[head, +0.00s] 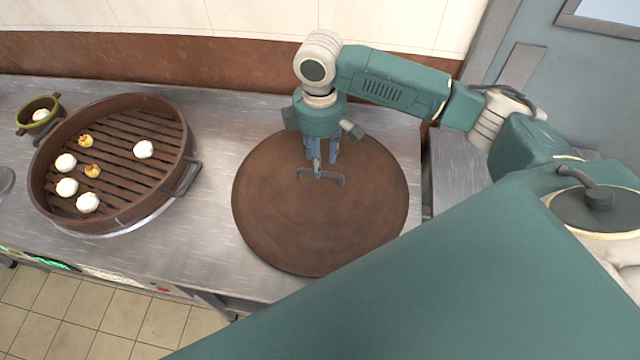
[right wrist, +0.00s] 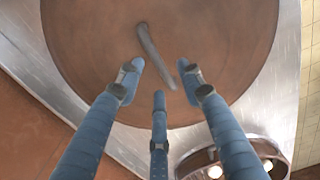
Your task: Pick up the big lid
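The big lid (head: 270,215) is a large round brown disc lying on the metal counter, with a grey bar handle (head: 335,180) at its middle. My right gripper (head: 319,160) is over the lid, pointing down, with its fingers close to the handle. In the right wrist view, the lid (right wrist: 220,40) fills the upper middle, and its handle (right wrist: 150,45) runs between the spread blue fingers of the right gripper (right wrist: 158,75). The fingers look open; whether any touches the handle I cannot tell. My left gripper is not in view.
A large round brown steamer (head: 120,195) with a slatted rack holds several white buns and two yellow ones, left of the lid. A small green pot (head: 22,130) stands at the far left. The counter (head: 215,220) is bare between steamer and lid. A wall runs behind.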

